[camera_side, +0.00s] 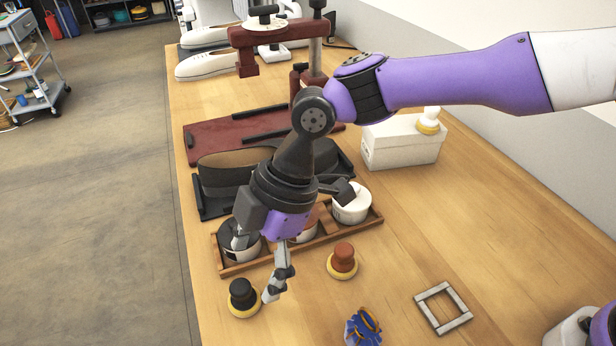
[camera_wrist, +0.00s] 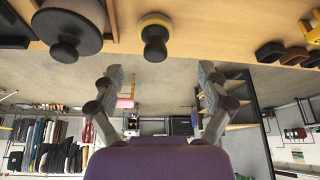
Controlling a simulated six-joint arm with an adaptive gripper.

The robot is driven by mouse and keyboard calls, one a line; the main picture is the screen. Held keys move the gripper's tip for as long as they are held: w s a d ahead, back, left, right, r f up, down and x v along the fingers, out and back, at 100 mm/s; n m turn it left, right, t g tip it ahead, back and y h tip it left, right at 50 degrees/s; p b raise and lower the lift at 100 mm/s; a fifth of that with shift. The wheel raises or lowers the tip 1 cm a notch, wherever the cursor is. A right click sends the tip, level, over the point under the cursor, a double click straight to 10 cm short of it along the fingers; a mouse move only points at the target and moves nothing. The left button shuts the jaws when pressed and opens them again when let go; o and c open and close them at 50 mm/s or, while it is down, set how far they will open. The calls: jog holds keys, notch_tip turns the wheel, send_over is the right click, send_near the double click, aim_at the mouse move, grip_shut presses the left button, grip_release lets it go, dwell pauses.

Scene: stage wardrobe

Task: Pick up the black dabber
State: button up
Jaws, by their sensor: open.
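The black dabber (camera_side: 242,293) stands upright on the table near its left edge, with a black knob on a yellow round base. In the wrist view it appears as a dark knob on a yellow pad (camera_wrist: 155,38), upside down near the top, between the lines of the two fingers. My gripper (camera_side: 272,293) is open and empty. In the side view its fingertips are just right of the black dabber; whether they touch it cannot be told. The wrist view shows both fingers (camera_wrist: 160,75) spread apart with nothing between them.
A wooden tray (camera_side: 238,267) with several pots stands behind the dabber. A brown dabber (camera_side: 343,262) stands to the right, with a blue item (camera_side: 363,328) and a square frame (camera_side: 443,288) nearer. A white-topped dabber (camera_side: 428,122) sits on a white box (camera_side: 400,150).

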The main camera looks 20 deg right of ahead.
aim_at(244, 285)
jog(key=x, duration=0.6)
jog(key=shift+w+a, duration=0.25)
jog(key=shift+f, duration=0.1)
jog(key=c, duration=1.1)
